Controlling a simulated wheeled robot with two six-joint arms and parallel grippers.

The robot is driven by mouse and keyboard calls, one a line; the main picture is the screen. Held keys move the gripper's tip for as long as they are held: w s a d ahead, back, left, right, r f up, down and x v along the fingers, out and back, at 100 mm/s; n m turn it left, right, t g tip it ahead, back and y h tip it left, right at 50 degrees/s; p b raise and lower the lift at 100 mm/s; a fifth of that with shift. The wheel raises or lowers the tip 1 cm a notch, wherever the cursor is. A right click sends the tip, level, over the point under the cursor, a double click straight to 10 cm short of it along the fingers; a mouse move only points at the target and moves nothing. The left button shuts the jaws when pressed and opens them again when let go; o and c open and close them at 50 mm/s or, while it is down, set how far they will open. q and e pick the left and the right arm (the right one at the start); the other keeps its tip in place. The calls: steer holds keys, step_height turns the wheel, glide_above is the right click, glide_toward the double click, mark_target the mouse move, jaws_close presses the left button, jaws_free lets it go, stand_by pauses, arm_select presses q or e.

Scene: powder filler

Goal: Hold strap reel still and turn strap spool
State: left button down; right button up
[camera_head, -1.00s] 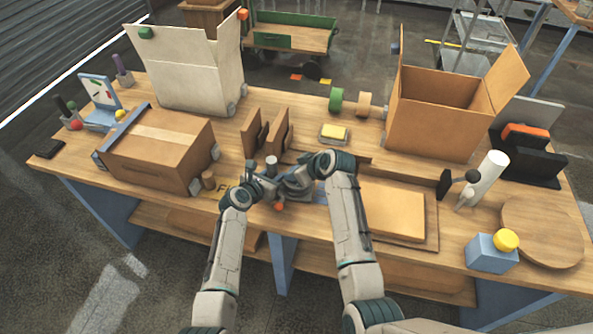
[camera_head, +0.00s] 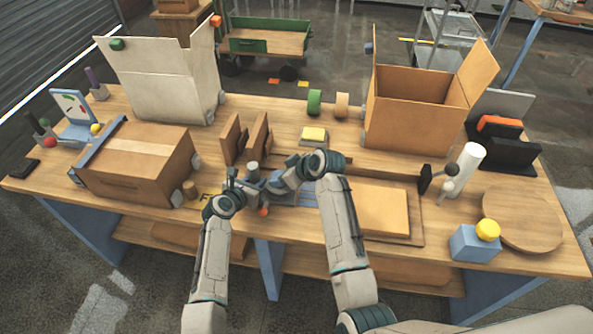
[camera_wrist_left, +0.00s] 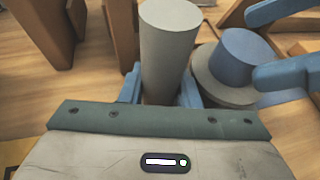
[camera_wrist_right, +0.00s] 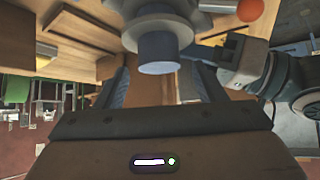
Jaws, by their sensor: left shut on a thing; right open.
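The strap reel's grey upright cylinder (camera_head: 253,167) stands at the table's front middle, and it fills the space between my left fingers in the left wrist view (camera_wrist_left: 168,45). My left gripper (camera_head: 246,182) is shut on it. The strap spool, a blue hub (camera_wrist_right: 160,50) on a grey round flange (camera_wrist_right: 155,18), is beside that cylinder; it also shows in the left wrist view (camera_wrist_left: 240,58). My right gripper (camera_wrist_right: 160,82) is open, its fingers on either side of the hub's end with gaps visible. In the head view my arms hide much of the reel and spool.
An orange ball (camera_head: 263,211) is close by the reel. Two brown upright panels (camera_head: 243,138) stand behind it. A closed carton (camera_head: 140,165) lies left, and a flat tan slab (camera_head: 383,210) lies right. An open carton (camera_head: 415,115) stands back right.

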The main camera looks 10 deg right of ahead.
steer(key=v, duration=0.8)
steer(key=shift+s+d+r, duration=0.2)
steer(key=shift+w, duration=0.1)
steer(key=w+d+n+g+y, duration=0.3)
steer(key=w+n+g, duration=0.15)
steer(key=n, duration=0.25)
steer(key=x, duration=1.2)
steer(key=shift+s+f, duration=0.15)
steer(key=shift+s, duration=0.1)
steer(key=c, duration=1)
